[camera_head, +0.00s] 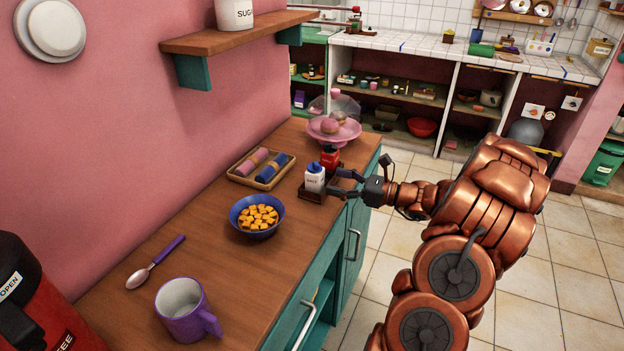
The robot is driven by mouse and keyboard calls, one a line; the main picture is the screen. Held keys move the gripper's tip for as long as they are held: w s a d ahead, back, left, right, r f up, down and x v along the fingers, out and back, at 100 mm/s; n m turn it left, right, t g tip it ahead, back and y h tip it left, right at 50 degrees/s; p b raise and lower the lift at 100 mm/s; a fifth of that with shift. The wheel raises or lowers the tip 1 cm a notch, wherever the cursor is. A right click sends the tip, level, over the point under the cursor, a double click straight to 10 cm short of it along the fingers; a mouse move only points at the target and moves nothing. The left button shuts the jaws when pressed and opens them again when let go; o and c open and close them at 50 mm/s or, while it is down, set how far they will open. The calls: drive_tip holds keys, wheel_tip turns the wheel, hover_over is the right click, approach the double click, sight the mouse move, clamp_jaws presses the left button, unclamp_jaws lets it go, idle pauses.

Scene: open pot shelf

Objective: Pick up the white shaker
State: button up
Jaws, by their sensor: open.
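The white shaker (315,178) has a dark blue top and stands upright in a small dark wooden holder (312,197) on the wooden counter. A red shaker (330,156) stands right behind it, partly hidden. My gripper (334,182) comes in from the right at the height of the white shaker. Its dark fingers are open, with the tips beside the shaker's right side. I cannot tell whether a finger touches the shaker.
A blue bowl (240,219) of orange cubes stands to the front left. A tray (243,179) with rolled cloths lies to the left. A pink cake stand (348,133) with a glass dome is behind. A purple mug (175,318) and a spoon (137,279) lie nearer.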

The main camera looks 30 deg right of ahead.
sight(323, 180)
drive_tip(key=shift+f+p+x, duration=0.2)
drive_tip(key=shift+p+x, duration=0.15)
drive_tip(key=shift+x, duration=1.35)
drive_tip(key=shift+f+p+x, duration=0.2)
drive_tip(key=shift+p+x, duration=0.15)
drive_tip(key=shift+x, duration=1.3)
drive_tip(key=c, duration=1.4)
drive_tip(key=shift+o, duration=0.2)
